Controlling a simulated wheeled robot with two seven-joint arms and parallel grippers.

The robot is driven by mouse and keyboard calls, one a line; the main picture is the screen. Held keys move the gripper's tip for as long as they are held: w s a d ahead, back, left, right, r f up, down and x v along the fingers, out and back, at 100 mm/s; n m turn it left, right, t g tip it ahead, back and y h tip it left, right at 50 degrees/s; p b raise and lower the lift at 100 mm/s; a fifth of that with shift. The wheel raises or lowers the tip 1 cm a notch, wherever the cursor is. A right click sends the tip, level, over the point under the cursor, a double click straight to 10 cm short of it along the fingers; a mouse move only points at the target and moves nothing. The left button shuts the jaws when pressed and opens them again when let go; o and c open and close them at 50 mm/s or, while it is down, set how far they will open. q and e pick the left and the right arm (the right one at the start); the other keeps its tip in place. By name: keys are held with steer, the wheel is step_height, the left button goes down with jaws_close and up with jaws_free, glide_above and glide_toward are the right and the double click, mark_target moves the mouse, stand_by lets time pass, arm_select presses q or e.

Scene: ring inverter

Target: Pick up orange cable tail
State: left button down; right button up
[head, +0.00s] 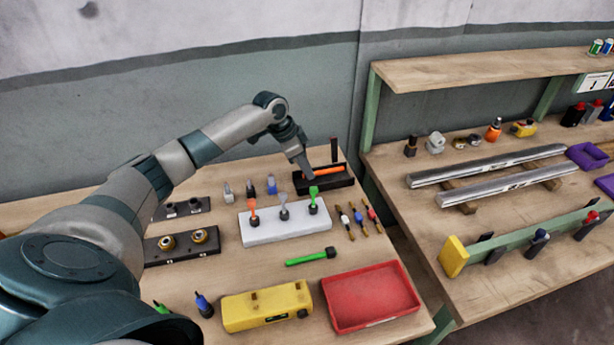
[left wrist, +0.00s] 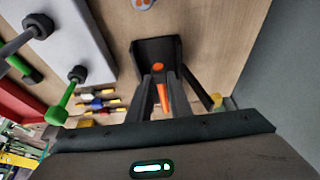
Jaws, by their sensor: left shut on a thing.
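The orange cable tail (head: 326,171) lies along the black holder (head: 330,183) at the back of the table. My left gripper (head: 306,172) reaches down to the tail's left part and is shut on it. In the left wrist view the fingers (left wrist: 160,95) point at the black holder (left wrist: 150,48), with the orange tail (left wrist: 162,97) showing between them. The fingers hide part of the tail. My right gripper is not in view.
A white block (head: 285,227) with orange, grey and green upright pieces stands just in front. Small coloured parts (head: 357,217) lie to its right. A red tray (head: 370,298), a yellow case (head: 266,306) and a green piece (head: 311,257) are nearer. A second bench (head: 500,225) stands right.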

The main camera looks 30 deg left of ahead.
arm_select(q)
steer(key=w+d+r+b, duration=0.4)
steer(key=d+r, duration=0.4)
steer(key=d, duration=0.3)
steer(key=shift+d+r, duration=0.1)
steer(key=s+d+r+n+y, duration=0.1)
steer(key=s+d+n, duration=0.3)
steer(key=s, duration=0.4)
steer(key=s+d+r+n+t+y, duration=0.1)
steer(key=s+d+r+n, duration=0.1)
steer(key=s+d+n, duration=0.2)
steer(key=s+d, duration=0.3)
steer(key=s, duration=0.2)
steer(key=shift+d+r+y, duration=0.3)
steer(key=shift+r+y, duration=0.1)
steer(key=shift+w+d, duration=0.1)
steer(key=shift+w, duration=0.05)
